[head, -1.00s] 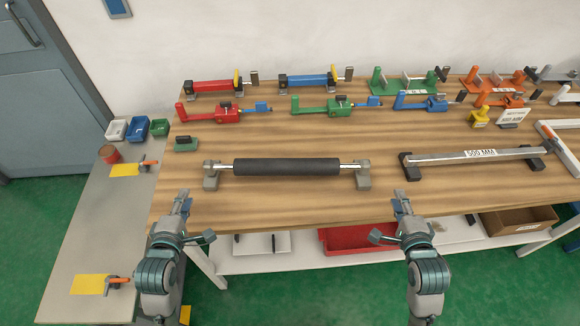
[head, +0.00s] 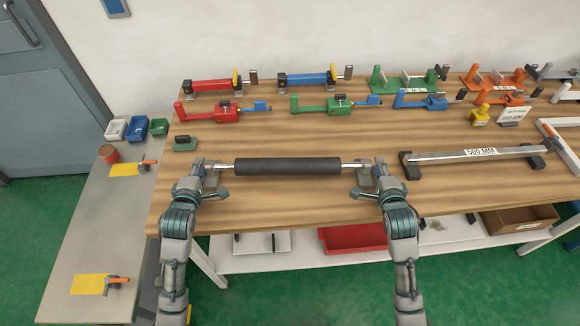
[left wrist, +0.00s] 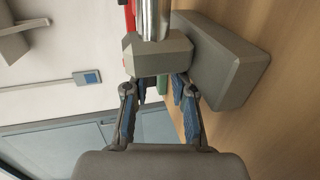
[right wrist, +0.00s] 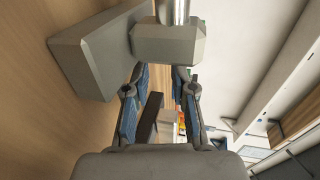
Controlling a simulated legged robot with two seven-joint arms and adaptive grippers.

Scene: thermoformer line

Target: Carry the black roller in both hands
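The black roller (head: 287,167) lies level near the front of the wooden table. Its silver shaft ends carry grey end blocks, and grey stands support both ends. My left gripper (head: 206,178) is at the left end. The left wrist view shows its fingers apart, with the left end block (left wrist: 157,56) just ahead of the tips and a stand (left wrist: 225,62) beside it. My right gripper (head: 367,178) is at the right end. The right wrist view shows its fingers apart, with the right end block (right wrist: 168,45) just ahead and a stand (right wrist: 90,58) beside it. Neither gripper visibly clasps anything.
A silver bar marked 500 MM (head: 474,154) lies to the right on the wooden table (head: 300,205). Coloured clamp-like tools, including a red one (head: 212,113), stand behind the roller. A small green block (head: 185,144) is at the left. A grey side table (head: 90,225) adjoins on the left.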

